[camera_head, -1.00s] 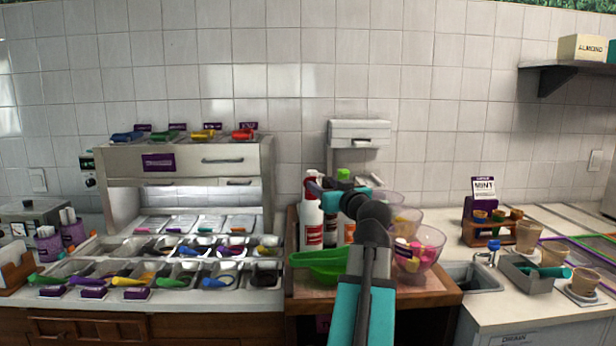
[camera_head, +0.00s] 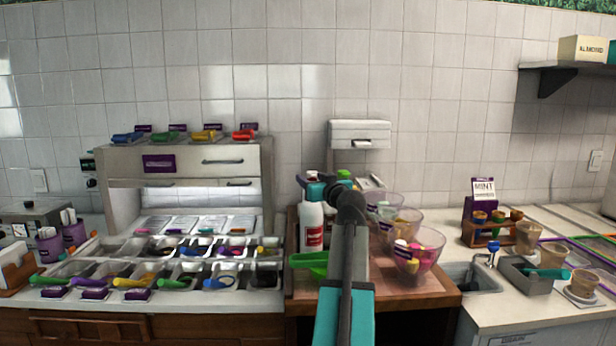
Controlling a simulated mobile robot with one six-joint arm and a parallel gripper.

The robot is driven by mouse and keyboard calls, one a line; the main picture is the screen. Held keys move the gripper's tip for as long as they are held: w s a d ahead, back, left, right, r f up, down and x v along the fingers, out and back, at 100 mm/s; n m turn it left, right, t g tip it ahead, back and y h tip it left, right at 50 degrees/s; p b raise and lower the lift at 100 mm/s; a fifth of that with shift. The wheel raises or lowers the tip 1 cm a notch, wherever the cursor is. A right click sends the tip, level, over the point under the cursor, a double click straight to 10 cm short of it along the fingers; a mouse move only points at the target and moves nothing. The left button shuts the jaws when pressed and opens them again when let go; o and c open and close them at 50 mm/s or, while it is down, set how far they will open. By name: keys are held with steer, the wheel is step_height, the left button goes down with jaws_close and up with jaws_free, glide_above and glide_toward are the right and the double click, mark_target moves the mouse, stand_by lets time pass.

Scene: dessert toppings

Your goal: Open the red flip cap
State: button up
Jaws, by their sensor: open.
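A white bottle (camera_head: 312,226) with a red label stands on the wooden tray at the centre. My gripper (camera_head: 302,183) is open at the bottle's top, in front of the red cap, pointing left. I cannot tell whether it touches the cap. My arm covers much of what stands right of the bottle. A green cap (camera_head: 343,173) shows just behind my wrist.
A green scoop (camera_head: 310,262) lies in front of the bottle. Clear bowls (camera_head: 418,252) of toppings stand right of my arm. A white dispenser (camera_head: 360,135) is behind. Topping bins (camera_head: 215,270) fill the left counter. The air above the bottles is free.

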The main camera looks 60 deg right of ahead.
mark_target(311, 178)
steer(key=shift+x, duration=2.05)
steer(key=shift+c, duration=0.3)
steer(key=c, duration=1)
steer(key=shift+w+r+g+y+p, duration=0.1)
steer(key=shift+r+g+y+p, duration=0.2)
steer(key=shift+p, duration=1)
steer(key=shift+w+d+f+g+y+p, duration=0.4)
steer(key=shift+f+g+y+p, duration=0.4)
steer(key=shift+g+y+p, duration=1.55)
steer(key=shift+w+d+f+g+y+p, duration=0.4)
steer(key=shift+f+g+p, duration=0.75)
steer(key=shift+p, duration=2.65)
steer(key=shift+w+d+f+g+y+p, duration=0.1)
steer(key=shift+w+f+g+y+p, duration=0.4)
steer(key=shift+g+y+p, duration=1.4)
steer(key=shift+h+p, duration=0.75)
steer(key=shift+p, duration=0.4)
